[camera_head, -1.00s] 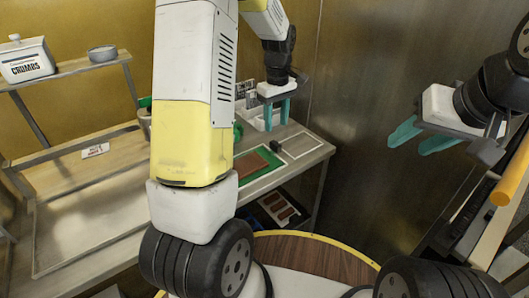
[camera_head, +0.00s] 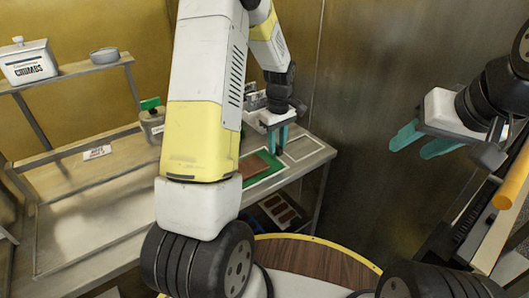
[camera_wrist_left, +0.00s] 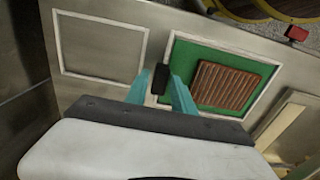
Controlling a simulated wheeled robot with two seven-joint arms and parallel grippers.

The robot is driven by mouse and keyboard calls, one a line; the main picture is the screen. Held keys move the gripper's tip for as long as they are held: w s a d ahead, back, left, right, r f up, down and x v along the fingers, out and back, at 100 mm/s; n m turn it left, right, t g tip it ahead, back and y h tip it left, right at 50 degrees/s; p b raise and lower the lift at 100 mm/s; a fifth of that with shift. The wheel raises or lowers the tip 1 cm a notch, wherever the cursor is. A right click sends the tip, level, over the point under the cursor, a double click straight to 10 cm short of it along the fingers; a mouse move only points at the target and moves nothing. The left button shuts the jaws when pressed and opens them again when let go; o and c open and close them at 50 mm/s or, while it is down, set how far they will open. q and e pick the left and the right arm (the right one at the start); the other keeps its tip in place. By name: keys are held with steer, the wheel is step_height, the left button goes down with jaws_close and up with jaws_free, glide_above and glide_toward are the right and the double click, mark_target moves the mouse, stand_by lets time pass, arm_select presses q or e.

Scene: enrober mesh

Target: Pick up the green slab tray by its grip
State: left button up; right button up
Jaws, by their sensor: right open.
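The green slab tray (camera_head: 273,158) lies on the bench with a brown ribbed slab on it. In the left wrist view the tray (camera_wrist_left: 184,53) fills the right of the middle, with the slab (camera_wrist_left: 224,86) on it. Its black grip (camera_wrist_left: 160,79) stands at the tray's left edge. My left gripper (camera_head: 277,139) points down over that edge. In the wrist view the teal fingers of my left gripper (camera_wrist_left: 160,95) are apart, one on each side of the grip. I cannot tell whether they touch it. My right gripper (camera_head: 424,143) is open and empty, away at the right.
An empty outlined rectangle (camera_wrist_left: 100,47) lies beside the tray on the bench. A pot with a green lid handle (camera_head: 152,120) stands left of my left arm. A crumbs box (camera_head: 27,63) and a bowl (camera_head: 104,56) are on the shelf. A metal wall (camera_head: 370,100) stands close on the right.

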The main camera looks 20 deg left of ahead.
arm_select(q)
jaws_close()
steer(key=shift+r, duration=0.1)
